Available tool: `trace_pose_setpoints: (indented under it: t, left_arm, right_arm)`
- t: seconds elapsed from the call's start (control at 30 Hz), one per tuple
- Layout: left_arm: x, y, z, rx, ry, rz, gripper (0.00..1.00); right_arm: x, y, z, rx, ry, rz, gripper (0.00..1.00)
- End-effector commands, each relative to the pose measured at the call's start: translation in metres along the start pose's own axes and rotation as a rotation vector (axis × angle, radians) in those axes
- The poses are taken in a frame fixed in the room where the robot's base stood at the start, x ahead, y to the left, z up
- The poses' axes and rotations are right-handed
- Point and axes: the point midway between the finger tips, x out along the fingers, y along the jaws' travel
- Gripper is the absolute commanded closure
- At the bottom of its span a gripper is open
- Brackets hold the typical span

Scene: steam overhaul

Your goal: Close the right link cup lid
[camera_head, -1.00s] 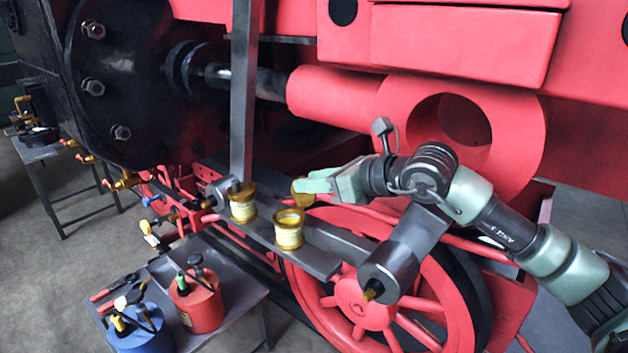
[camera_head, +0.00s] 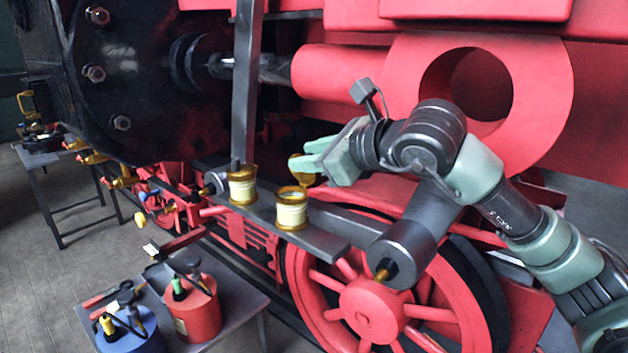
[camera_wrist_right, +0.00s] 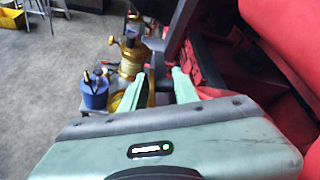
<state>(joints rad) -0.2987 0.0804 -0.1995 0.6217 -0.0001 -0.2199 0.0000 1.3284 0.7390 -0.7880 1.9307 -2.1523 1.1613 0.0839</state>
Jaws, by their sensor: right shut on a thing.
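The right link cup (camera_head: 292,210) is a cream cylinder with brass rims on the grey link bar (camera_head: 320,243). Its brass lid (camera_head: 299,167) stands raised at the cup's back right edge, clear of the mouth. My right gripper (camera_head: 312,160) comes in from the right, its pale green fingers at the lid and shut on it. In the right wrist view the fingers (camera_wrist_right: 160,82) point away from me with brass beside the left one; the grip itself is partly hidden. The left link cup (camera_head: 242,187) stands beside it. My left gripper is not in view.
A grey upright rod (camera_head: 244,90) rises behind the left cup. The red wheel (camera_head: 370,305) and red frame lie below and behind my right arm. A low table (camera_head: 240,300) holds a red can (camera_head: 193,310), a blue can (camera_head: 130,335) and tools.

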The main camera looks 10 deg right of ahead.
Motion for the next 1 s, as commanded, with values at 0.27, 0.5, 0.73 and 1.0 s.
trace_pose_setpoints:
  t: [0.27,0.5,0.73,1.0]
  left_arm:
    - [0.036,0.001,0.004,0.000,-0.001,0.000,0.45]
    - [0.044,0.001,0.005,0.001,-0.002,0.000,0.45]
    - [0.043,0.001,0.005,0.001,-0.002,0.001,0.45]
    - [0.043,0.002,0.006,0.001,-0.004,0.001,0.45]
  right_arm:
    - [0.000,0.007,0.000,-0.131,0.003,-0.061,1.00]
    - [-0.001,0.008,0.003,-0.174,0.006,-0.079,1.00]
    - [-0.002,0.007,0.004,-0.179,0.006,-0.082,1.00]
    - [-0.002,0.007,0.005,-0.177,0.005,-0.082,0.56]
